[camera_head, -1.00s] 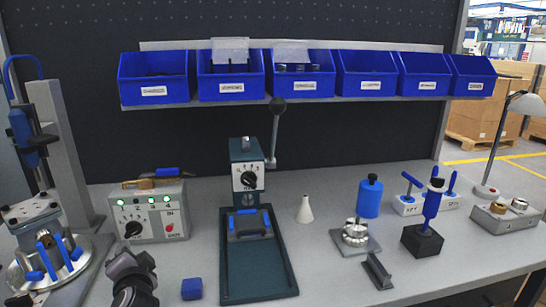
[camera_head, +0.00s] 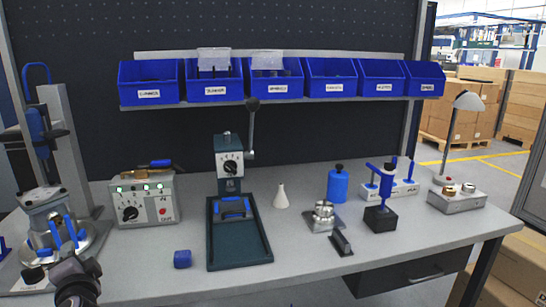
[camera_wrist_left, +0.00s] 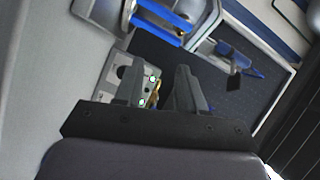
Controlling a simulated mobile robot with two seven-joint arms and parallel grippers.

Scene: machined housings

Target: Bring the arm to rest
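My left gripper (camera_head: 77,278) shows at the bottom left of the head view, above the bench front and left of the blue cube; its fingertips are hard to make out there. In the left wrist view its two dark fingers (camera_wrist_left: 158,88) stand apart with nothing held between them. The control box with green lights shows beyond them. My right arm and gripper are in neither view.
A round fixture (camera_head: 55,235) stands close behind the left gripper. The blue cube (camera_head: 182,259), control box (camera_head: 145,200) and dark-green press (camera_head: 238,250) are to its right. Blue bins (camera_head: 330,80) hang behind. A drawer (camera_head: 410,285) is under the bench.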

